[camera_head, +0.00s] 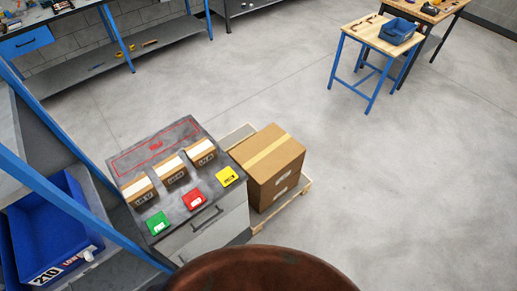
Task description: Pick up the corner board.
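I cannot pick out a corner board in the head view. Neither of my grippers shows. A large dark reddish-brown rounded surface (262,272) fills the bottom middle, very close to the camera; I cannot tell what it is. It hides the floor behind it and the lower part of the grey cabinet (221,228).
Several small cartons (171,170) and green (157,223), red (194,200) and yellow (227,176) tags lie on the cabinet. A large carton (268,165) sits on a pallet (293,196) beside it. A blue bin (45,225) is at left. Floor at right is clear.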

